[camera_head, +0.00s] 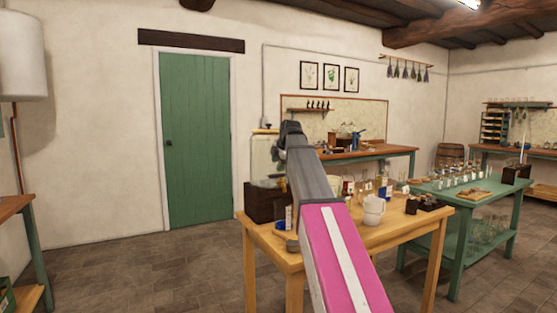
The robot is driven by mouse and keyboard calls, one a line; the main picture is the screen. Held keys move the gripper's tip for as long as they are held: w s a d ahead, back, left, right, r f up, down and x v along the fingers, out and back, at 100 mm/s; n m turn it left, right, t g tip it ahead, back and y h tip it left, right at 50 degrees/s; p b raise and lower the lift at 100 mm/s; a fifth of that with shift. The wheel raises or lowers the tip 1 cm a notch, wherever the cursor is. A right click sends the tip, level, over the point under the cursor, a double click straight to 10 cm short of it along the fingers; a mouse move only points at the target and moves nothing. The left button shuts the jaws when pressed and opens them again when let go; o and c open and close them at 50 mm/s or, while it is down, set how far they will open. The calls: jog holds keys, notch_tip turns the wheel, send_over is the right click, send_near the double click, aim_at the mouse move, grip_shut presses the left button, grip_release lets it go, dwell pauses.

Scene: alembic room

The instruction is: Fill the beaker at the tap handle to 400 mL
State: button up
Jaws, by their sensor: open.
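My arm reaches forward over the wooden table, and my gripper (290,128) is the small dark end beyond the grey link. It is open, with nothing visible in it. Its fingers are too small to make out and point away from me. I cannot pick out a tap handle in this view. I cannot tell which vessel is the beaker. Clear glassware (487,231) stands on the lower shelf of the green table at the right, too small to read any marks or level.
The wooden table (262,232) holds a white jug (374,209), bottles and a dark box. The green table (450,193) stands right of it. A workbench (385,152) is behind. A white tank (22,57) hangs at left. The floor (150,265) before the green door (196,140) is clear.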

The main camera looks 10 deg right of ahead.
aim_at(275, 177)
jog(key=x, duration=0.7)
jog(key=shift+w+f, duration=0.15)
jog(key=shift+f, duration=0.15)
jog(key=shift+c, duration=0.4)
grip_shut()
jog(key=c, duration=0.6)
grip_release()
grip_shut()
jog(key=shift+s+d+n+g+y, duration=0.15)
jog(key=shift+n+y, duration=0.2)
jog(key=shift+n, duration=0.3)
jog(key=shift+s+d+n+g+y, duration=0.1)
jog(key=shift+s+n+g+y, duration=0.2)
jog(key=shift+n, duration=0.35)
